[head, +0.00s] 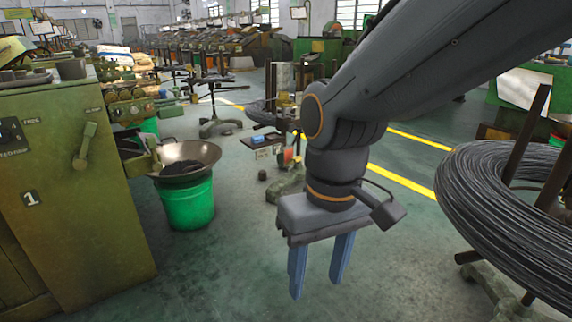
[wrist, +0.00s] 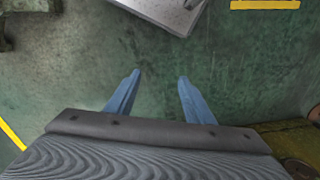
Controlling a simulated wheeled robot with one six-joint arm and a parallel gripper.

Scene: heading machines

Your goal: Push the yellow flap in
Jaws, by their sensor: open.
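My gripper (head: 316,287) hangs below my arm right of centre in the head view, pointing down over the green floor. Its two blue fingers are apart with nothing between them. I cannot make out a yellow flap for certain in either view. An olive-green machine (head: 75,190) with a lever (head: 85,145) stands at the left, well apart from my gripper.
A green bucket (head: 188,203) with a wide metal pan (head: 187,158) stands beside the machine. A large wire coil (head: 500,210) is at the right. Yellow lines (head: 405,185) mark the floor behind my arm. The floor between the bucket and my gripper is clear.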

